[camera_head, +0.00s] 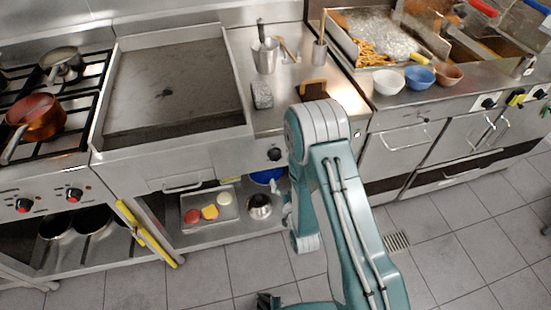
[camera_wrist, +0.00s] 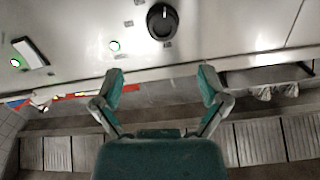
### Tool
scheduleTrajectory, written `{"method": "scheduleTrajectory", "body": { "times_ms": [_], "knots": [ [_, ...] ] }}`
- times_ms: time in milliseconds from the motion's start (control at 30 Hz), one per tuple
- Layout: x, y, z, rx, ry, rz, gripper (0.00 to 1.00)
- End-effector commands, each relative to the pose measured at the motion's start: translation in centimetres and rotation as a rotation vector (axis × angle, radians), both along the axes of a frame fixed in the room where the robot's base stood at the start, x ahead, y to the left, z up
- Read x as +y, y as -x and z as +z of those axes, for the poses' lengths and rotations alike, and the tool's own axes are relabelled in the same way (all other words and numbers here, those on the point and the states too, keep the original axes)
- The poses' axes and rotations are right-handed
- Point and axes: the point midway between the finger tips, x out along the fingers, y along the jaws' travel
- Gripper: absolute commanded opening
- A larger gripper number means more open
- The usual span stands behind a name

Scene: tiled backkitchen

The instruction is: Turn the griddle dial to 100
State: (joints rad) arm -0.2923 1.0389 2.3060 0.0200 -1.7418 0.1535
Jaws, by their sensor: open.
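The griddle dial (camera_wrist: 162,21) is a round black knob on the steel front panel, at the top centre of the wrist view. A small pale mark shows near its upper edge; its setting is too small to read. In the head view the dial (camera_head: 274,154) is on the panel right of the griddle plate (camera_head: 165,85), close to my arm. My gripper (camera_wrist: 160,82) is open and empty, its two teal fingers spread below the dial in the wrist view and apart from it. My arm hides most of the gripper in the head view.
A lower shelf holds a tray (camera_head: 188,222) and a metal pot (camera_head: 259,206). The stove (camera_head: 45,175) stands left, and the tiled floor in front has free room.

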Motion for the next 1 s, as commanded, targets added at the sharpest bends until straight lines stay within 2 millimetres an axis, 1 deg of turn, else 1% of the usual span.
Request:
{"method": "scheduleTrajectory", "body": {
  "times_ms": [33,133,267,367,700,833,1000],
  "knots": [
    [0.1,0.5,-0.6,-0.011,-0.005,0.004,0.93],
    [0.1,0.8,-0.9,-0.028,-0.012,0.007,0.93],
    [0.4,0.1,-0.8,-0.034,-0.014,0.008,0.93],
    [0.8,-1.4,-0.7,-0.036,-0.014,0.007,0.93],
    [2.5,-7.3,-0.8,-0.034,-0.013,0.008,0.93],
    [2.9,-8.8,-0.8,-0.032,-0.012,0.008,0.93],
    [3.1,-9.5,-0.8,-0.030,-0.012,0.007,0.93]
  ]
}}
